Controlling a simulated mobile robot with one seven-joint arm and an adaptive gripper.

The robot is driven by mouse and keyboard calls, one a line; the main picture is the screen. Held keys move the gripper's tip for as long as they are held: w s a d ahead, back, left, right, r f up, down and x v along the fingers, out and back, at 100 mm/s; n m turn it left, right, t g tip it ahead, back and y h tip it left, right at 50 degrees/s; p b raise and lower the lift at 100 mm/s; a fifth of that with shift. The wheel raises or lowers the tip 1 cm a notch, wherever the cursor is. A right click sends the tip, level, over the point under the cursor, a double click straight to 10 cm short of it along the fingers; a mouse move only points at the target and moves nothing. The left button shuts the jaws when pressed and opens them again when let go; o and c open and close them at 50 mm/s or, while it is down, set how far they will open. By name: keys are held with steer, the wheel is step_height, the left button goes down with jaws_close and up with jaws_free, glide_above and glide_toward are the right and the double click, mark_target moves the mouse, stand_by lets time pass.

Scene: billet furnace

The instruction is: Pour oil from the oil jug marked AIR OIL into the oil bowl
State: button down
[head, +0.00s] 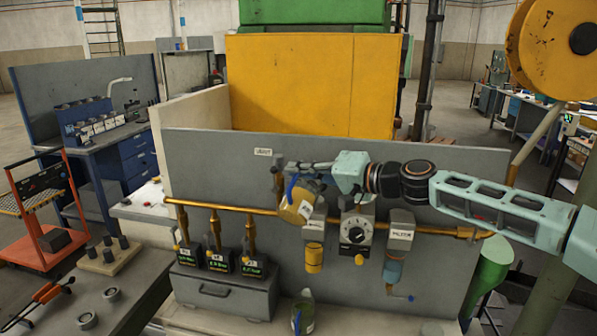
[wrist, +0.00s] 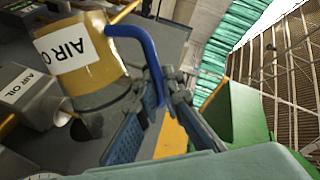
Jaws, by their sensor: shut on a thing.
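My gripper (head: 283,180) is shut on the blue handle (wrist: 142,55) of the yellow jug (head: 294,208). The jug is off any surface, tilted, in front of the grey panel. Its white label reads "AIR O" on the jug in the wrist view (wrist: 85,70), the rest cut off. Just below and right of it is a grey block (head: 314,229), labelled AIR OIL in the wrist view (wrist: 35,98). A yellow bowl (head: 314,259), apparently the oil bowl, hangs under this block. I cannot tell whether the spout meets an opening, and no oil stream shows.
A dial unit (head: 355,233) and a filter unit with a blue bowl (head: 393,268) hang to the right along the brass pipe (head: 440,231). A greenish jug (head: 303,314) stands below. Several black-labelled oilers (head: 218,258) stand on a grey drawer box (head: 222,291) at left.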

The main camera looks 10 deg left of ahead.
steer(key=shift+w+r, duration=0.2)
steer(key=shift+r, duration=0.05)
stand_by(0.7)
steer(key=shift+w+d+r+m, duration=0.1)
steer(key=shift+w+r+m, duration=0.05)
steer(key=shift+m, duration=0.25)
steer(key=shift+b, duration=0.3)
stand_by(2.0)
steer(key=s+f+n+b, duration=0.1)
steer(key=b, duration=0.2)
steer(key=shift+f+b, duration=0.25)
steer(key=shift+b, duration=0.15)
steer(key=shift+s+a+f+n+b, duration=0.15)
steer(key=shift+s+a+n+b, duration=0.2)
steer(key=shift+b, duration=0.35)
steer(key=shift+f+n+b, duration=0.1)
steer(key=shift+n+b, duration=0.15)
steer(key=shift+b, duration=0.35)
